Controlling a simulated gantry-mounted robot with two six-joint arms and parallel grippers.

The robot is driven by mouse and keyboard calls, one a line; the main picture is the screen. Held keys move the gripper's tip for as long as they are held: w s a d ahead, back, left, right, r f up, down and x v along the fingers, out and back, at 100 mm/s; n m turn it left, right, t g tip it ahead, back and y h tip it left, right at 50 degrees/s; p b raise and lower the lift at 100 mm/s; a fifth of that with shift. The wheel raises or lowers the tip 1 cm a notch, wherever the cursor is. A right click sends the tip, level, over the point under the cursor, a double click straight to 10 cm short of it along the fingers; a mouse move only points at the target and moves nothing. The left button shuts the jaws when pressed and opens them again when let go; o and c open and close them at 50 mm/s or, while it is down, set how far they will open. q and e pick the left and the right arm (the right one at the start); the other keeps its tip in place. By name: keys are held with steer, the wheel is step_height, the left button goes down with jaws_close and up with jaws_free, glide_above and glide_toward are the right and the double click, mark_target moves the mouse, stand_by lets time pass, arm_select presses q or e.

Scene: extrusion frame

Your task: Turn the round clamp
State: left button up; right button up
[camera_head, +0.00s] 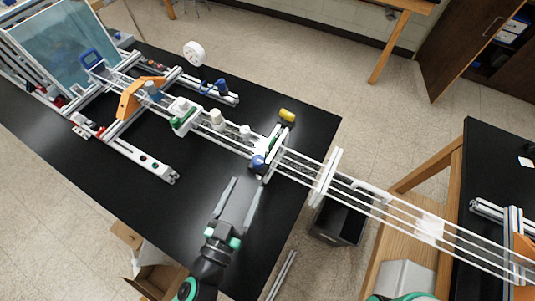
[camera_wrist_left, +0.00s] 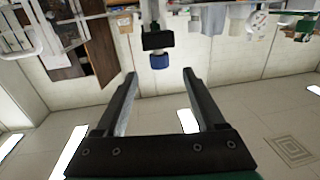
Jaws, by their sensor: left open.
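A blue round knob (camera_head: 257,161), which I take to be the round clamp, sits on the near side of the rail assembly, by the white upright plate. In the left wrist view the blue knob (camera_wrist_left: 159,61) hangs below a black block (camera_wrist_left: 158,40), ahead of and between the fingers. My left gripper (camera_head: 246,184) is open and empty, its fingertips just short of the knob and apart from it. In the left wrist view both fingers (camera_wrist_left: 160,73) are spread wide. My right gripper is not in view.
Long clear rails (camera_head: 385,200) run from the black table (camera_head: 215,160) across a gap to another table at the right. A yellow cylinder (camera_head: 287,115) stands beyond the rails. The near tabletop is mostly clear.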

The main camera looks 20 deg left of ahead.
mark_target(261, 156)
arm_select(q)
steer(key=w+p, duration=0.2)
steer(key=w, duration=1)
steer(key=shift+r, duration=0.15)
jaws_close()
